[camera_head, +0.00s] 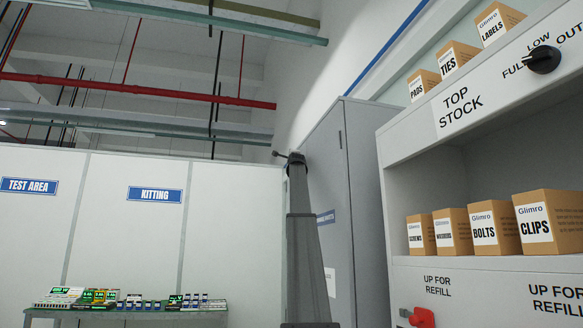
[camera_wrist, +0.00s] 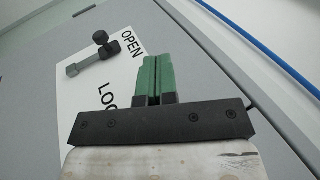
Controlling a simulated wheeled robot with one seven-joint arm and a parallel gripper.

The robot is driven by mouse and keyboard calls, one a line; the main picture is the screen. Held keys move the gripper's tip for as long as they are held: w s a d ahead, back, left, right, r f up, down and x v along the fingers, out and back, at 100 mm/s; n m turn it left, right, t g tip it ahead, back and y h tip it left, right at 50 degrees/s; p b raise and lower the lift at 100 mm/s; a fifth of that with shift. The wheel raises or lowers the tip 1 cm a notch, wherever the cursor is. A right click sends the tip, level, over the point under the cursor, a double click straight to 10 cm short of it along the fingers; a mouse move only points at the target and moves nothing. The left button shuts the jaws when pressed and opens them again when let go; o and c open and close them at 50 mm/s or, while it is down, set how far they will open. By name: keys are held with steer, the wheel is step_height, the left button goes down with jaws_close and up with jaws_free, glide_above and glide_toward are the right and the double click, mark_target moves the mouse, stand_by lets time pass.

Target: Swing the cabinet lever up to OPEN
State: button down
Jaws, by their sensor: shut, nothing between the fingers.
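The grey cabinet front (camera_wrist: 40,125) fills most of the wrist view and carries a white plate (camera_wrist: 85,112) marked OPEN and LOC…, the rest hidden by my gripper. The lever (camera_wrist: 88,62) is a dark grey bar with a black knob (camera_wrist: 100,37). In the head view, the tall grey cabinet (camera_head: 365,190) stands partly behind my arm.
A shelf unit (camera_head: 403,150) with several cartons and a black dial (camera_head: 543,59) stands close on the right. A red handle (camera_head: 422,317) is low on it. White partitions (camera_head: 120,235) and a table of small goods (camera_head: 75,312) are at the left. A blue pipe (camera_wrist: 255,58) runs above the cabinet.

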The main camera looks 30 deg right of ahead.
steer(key=s, duration=0.1)
steer(key=s+a+r, duration=0.1)
steer(key=s+r, duration=0.1)
steer(key=s, duration=0.1)
steer(key=shift+a+r, duration=0.1)
steer(key=shift+a, duration=0.25)
